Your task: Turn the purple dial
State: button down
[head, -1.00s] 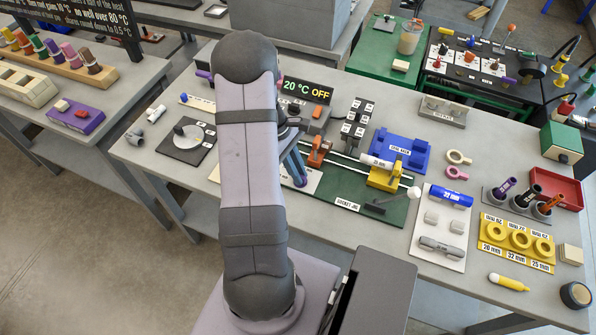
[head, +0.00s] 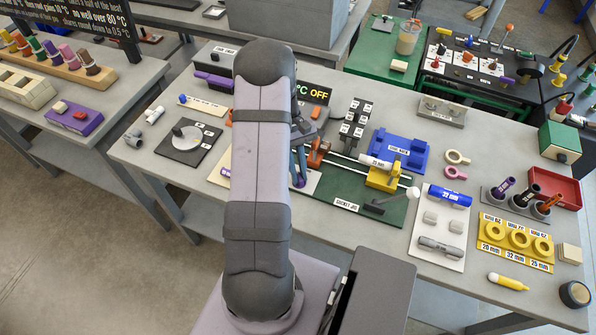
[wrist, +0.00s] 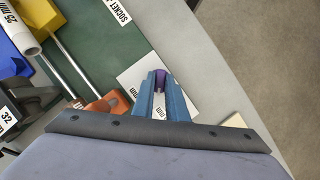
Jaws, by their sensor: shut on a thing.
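The purple dial (wrist: 160,77) shows in the wrist view as a small purple piece between my fingertips, above a white plate (wrist: 133,78) with a partly covered "mm" label. My gripper (wrist: 160,88) has blue fingers and is shut on the purple piece. In the head view my gripper (head: 299,168) is low over the table, just left of the orange clamp, and my arm hides much of it. Most of the dial is hidden by the fingers, so its turn angle cannot be told.
The orange clamp (head: 317,152) and the green socket jig base (head: 345,203) lie close to the right of my gripper. A black dial plate (head: 188,142) stands to the left. A display (head: 315,93) reading "OFF" is behind. The front table edge is near.

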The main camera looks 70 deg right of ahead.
dwell(0.4)
jog(key=c, duration=1.8)
grip_release()
jog(key=shift+o, duration=0.2)
jog(key=b+v, duration=0.2)
jog(key=v, duration=0.5)
jog(key=shift+r+b, duration=0.25)
jog(key=shift+b, duration=0.05)
jog(key=shift+d, duration=0.1)
